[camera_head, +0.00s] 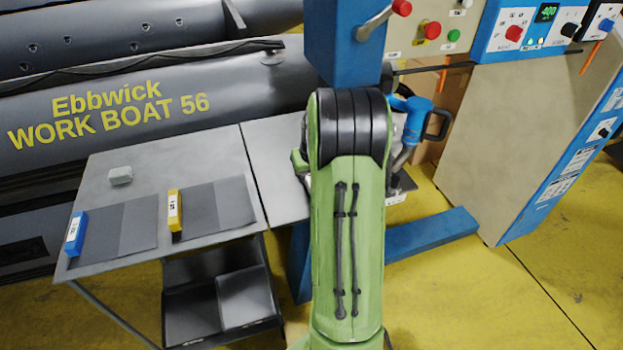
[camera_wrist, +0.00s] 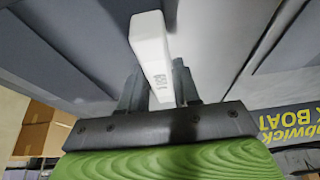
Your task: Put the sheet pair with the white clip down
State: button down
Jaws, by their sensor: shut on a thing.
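In the wrist view, the white clip (camera_wrist: 151,45) is a long white bar with a small printed label. My gripper (camera_wrist: 157,76) is shut on it, with a dark finger on each side. Grey sheet-like surfaces lie beyond the clip; I cannot tell which belong to its sheet pair or whether it touches anything. In the head view, my green arm hides the gripper and the white clip beside the blue machine (camera_head: 345,45).
The table's right panel (camera_head: 272,175) shows bare space. A blue floor beam (camera_head: 432,232) lies right of my arm.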

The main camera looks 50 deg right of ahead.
jog(key=shift+f, duration=0.55)
jog(key=shift+f, duration=0.2)
jog(key=c, duration=0.8)
grip_release()
jog(key=shift+r, duration=0.1)
